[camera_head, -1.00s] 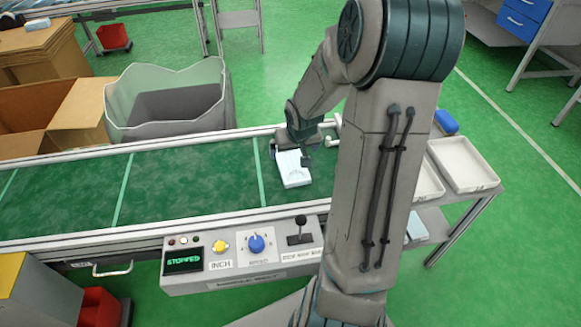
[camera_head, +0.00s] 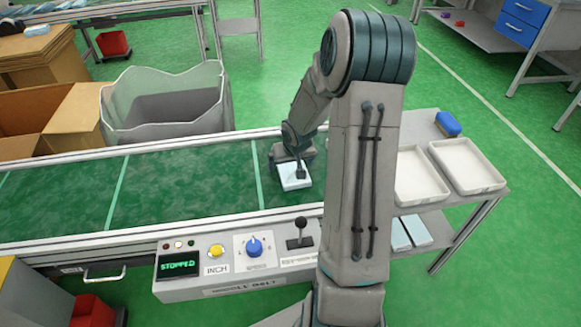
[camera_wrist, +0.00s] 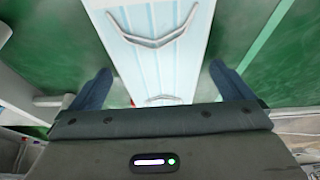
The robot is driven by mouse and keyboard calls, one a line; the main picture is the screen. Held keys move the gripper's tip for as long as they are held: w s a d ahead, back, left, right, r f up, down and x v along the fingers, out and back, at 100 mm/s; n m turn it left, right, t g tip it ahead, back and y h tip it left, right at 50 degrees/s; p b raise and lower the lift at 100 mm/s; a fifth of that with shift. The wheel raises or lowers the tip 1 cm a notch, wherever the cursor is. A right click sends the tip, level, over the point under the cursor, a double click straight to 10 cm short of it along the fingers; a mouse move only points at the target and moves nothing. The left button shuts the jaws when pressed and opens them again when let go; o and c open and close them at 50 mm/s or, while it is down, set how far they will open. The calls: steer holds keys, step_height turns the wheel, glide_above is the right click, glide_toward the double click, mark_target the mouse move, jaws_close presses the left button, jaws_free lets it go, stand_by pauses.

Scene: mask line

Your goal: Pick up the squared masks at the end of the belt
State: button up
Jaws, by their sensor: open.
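The squared masks (camera_head: 294,177) form a pale blue-white stack lying on the green belt (camera_head: 190,180), near its right end. In the wrist view the stack (camera_wrist: 160,60) runs up the middle, with grey curved nose strips on its top. My gripper (camera_head: 291,168) is over the stack in the head view. In the wrist view my gripper (camera_wrist: 157,85) is open, with one dark blue finger on each side of the stack and a gap to it on both sides. Whether the fingertips reach the belt cannot be told.
A control box with a display (camera_head: 181,264) reading STOPPED is on the belt's near side. White trays (camera_head: 468,166) and a blue object (camera_head: 448,124) are on a cart at right. A lined bin (camera_head: 165,103) and cardboard boxes stand behind the belt.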

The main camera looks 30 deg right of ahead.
steer(key=c, duration=1)
